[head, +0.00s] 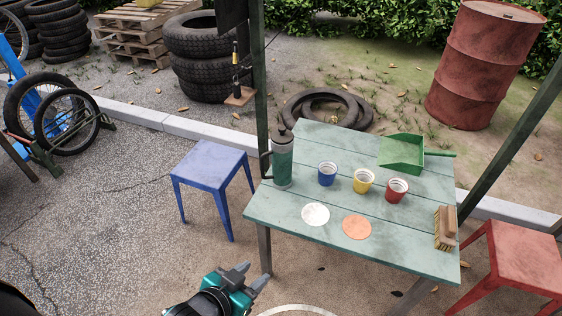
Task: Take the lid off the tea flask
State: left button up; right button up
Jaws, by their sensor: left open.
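My left gripper (252,275) is at the bottom of the head view, in front of the table's left front leg in the picture. It is open and empty, well apart from the flask. My right gripper does not show.
On the table are a blue cup (327,174), a yellow cup (363,181), a red cup (396,190), two round discs, a green dustpan (402,152) and a brush (445,228). A blue stool (212,170) stands left, a red stool (520,258) right. A dark post rises behind the flask.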

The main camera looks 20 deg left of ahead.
aim_at(282, 136)
jog(key=i+j+z, duration=0.1)
jog(key=z, duration=0.35)
jog(key=j+z, duration=0.75)
jog(key=j, duration=0.55)
jog(key=i, duration=0.05)
